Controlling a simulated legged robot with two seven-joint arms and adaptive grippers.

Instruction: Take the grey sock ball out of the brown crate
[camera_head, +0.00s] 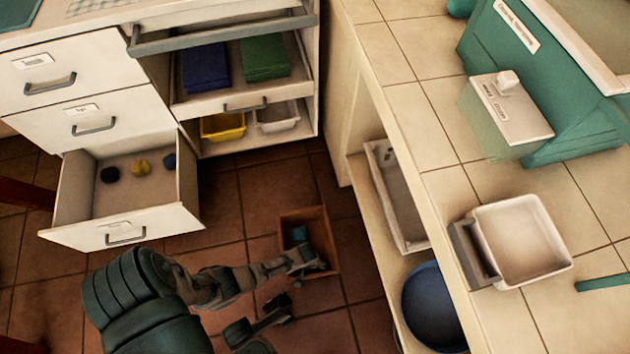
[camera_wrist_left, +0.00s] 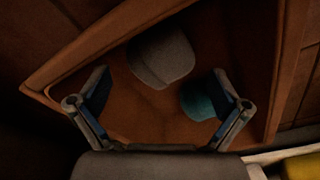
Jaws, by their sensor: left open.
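The brown crate (camera_head: 329,236) stands on the tiled floor in the head view; its wooden wall also shows in the left wrist view (camera_wrist_left: 130,17). The grey sock ball (camera_wrist_left: 161,57) lies inside the crate, beyond my open left fingertips (camera_wrist_left: 160,84) and roughly centred between them. A teal sock ball (camera_wrist_left: 200,100) lies beside it, close to the right finger; it also shows in the head view (camera_head: 299,233). My left gripper (camera_head: 306,260) is at the crate, empty. In the head view I cannot make out the grey ball clearly. My right gripper (camera_head: 281,309) seems to be below the crate, its fingers unclear.
An open drawer (camera_head: 120,225) holding several small balls juts out at left. A shelf with a yellow bin (camera_head: 222,127) is behind the crate. A counter (camera_head: 440,130) with a blue basin (camera_head: 432,305) below it stands at right.

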